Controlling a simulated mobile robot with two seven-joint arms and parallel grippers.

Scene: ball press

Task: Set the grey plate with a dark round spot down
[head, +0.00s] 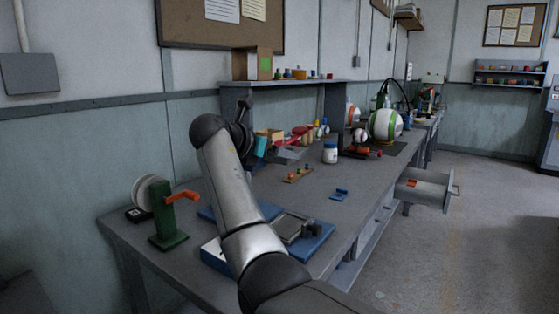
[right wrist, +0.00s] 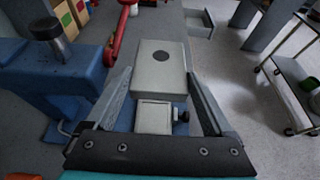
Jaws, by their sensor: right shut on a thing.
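A smaller pale block with a dark knob (right wrist: 181,117) shows nearer the palm. In the head view my right arm reaches over the bench and the hand is partly hidden behind its links. I cannot tell whether the plate touches a surface below. My left gripper is in neither view.
A blue fixture (right wrist: 65,68) with a dark cylinder and a red lever (right wrist: 119,35) stand close to the plate. On the bench (head: 335,222) are a green stand (head: 164,215), a white jar (head: 330,153) and a striped ball (head: 385,124). An open drawer (head: 424,190) sticks out at right.

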